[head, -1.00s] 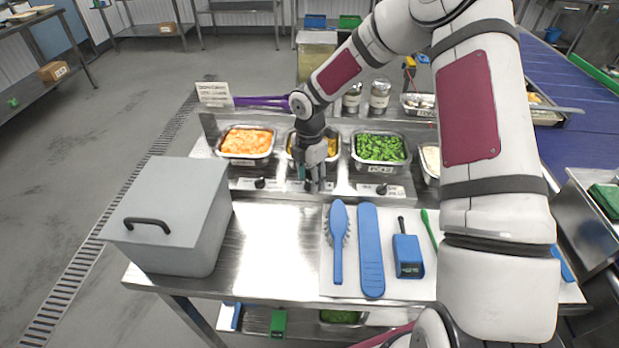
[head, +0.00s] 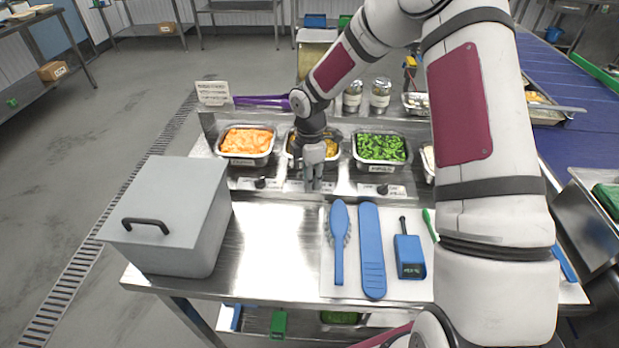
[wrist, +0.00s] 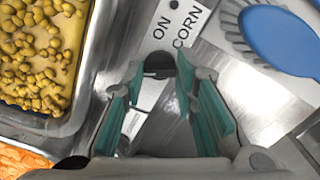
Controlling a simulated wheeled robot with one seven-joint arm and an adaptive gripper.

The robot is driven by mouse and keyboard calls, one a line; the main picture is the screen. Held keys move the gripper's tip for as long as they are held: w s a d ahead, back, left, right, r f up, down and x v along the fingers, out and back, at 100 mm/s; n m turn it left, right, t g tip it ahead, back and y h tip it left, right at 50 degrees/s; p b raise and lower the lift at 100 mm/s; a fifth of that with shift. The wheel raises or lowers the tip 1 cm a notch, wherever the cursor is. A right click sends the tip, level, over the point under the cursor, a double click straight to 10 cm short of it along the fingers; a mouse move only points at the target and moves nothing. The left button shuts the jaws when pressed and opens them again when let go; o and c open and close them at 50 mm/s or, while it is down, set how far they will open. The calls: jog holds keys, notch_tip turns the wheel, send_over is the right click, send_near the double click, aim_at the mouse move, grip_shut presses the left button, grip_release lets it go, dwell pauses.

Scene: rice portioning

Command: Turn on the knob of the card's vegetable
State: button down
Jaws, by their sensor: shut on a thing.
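My gripper (head: 313,186) points down at the middle knob plate, in front of the pan of yellow corn (head: 327,149). In the wrist view its fingers (wrist: 160,80) are around a dark knob (wrist: 159,62), which I take them to be shut on. The plate beside it reads ON and CORN (wrist: 178,32). In the head view the gripper hides this knob. The left knob (head: 261,183) sits before the orange pan, and the right knob (head: 382,189) before the green pan. The white card (head: 212,93) stands at the back left; its writing is too small to read.
The orange-filled pan (head: 247,142) and green-filled pan (head: 380,147) flank the corn. A grey lidded box (head: 170,215) stands at the front left.

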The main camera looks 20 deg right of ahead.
jog(key=m, duration=0.3)
jog(key=shift+m+b, duration=0.3)
jog(key=shift+m, duration=0.1)
jog(key=m, duration=0.3)
jog(key=shift+m+b, duration=0.3)
jog(key=m+b, duration=0.1)
jog(key=m, duration=0.5)
jog(key=shift+m, duration=0.3)
jog(key=c, duration=1.3)
grip_release()
notch_tip(320, 180, up, 12)
jog(key=shift+r, duration=0.1)
